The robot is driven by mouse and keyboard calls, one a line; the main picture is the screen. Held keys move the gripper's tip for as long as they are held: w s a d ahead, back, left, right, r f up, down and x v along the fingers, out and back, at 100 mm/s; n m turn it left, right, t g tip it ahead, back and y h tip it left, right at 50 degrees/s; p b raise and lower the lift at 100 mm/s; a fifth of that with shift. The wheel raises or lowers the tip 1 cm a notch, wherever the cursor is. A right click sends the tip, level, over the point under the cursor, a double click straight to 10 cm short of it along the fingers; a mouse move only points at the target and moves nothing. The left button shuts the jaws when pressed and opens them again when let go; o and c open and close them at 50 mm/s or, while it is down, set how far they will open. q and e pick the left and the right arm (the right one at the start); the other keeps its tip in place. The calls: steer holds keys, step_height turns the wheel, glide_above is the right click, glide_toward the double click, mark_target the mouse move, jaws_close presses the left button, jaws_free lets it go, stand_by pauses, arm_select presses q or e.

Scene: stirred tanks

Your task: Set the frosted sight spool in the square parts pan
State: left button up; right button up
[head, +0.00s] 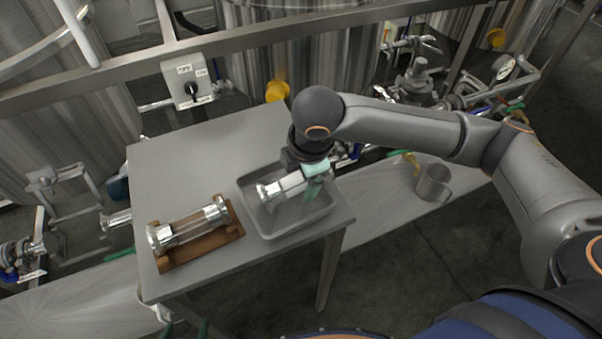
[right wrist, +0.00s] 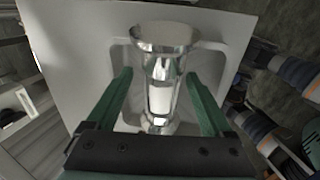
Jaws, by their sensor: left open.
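The frosted sight spool (head: 284,187), with shiny metal ends and a white middle, is in the square parts pan (head: 292,228). Whether it rests fully on the pan floor is hard to tell. My right gripper (head: 314,181) is over the pan with its green fingers on either side of the spool. In the right wrist view the spool (right wrist: 160,98) lies between the open fingers (right wrist: 158,85), with gaps on both sides. My left gripper (head: 187,330) shows only as green fingertips at the bottom edge, low beside the table; it is open.
A clear glass spool (head: 188,228) lies on a wooden cradle (head: 205,246) left of the pan on the grey table (head: 190,160). A metal mug (head: 433,183) stands right of the table. Pipes, valves and a switch box (head: 190,82) stand behind. The table's back left is clear.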

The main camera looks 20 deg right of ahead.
stand_by(0.3)
steer(key=shift+r, duration=0.15)
steer(key=p+v, duration=0.2)
steer(key=v, duration=1)
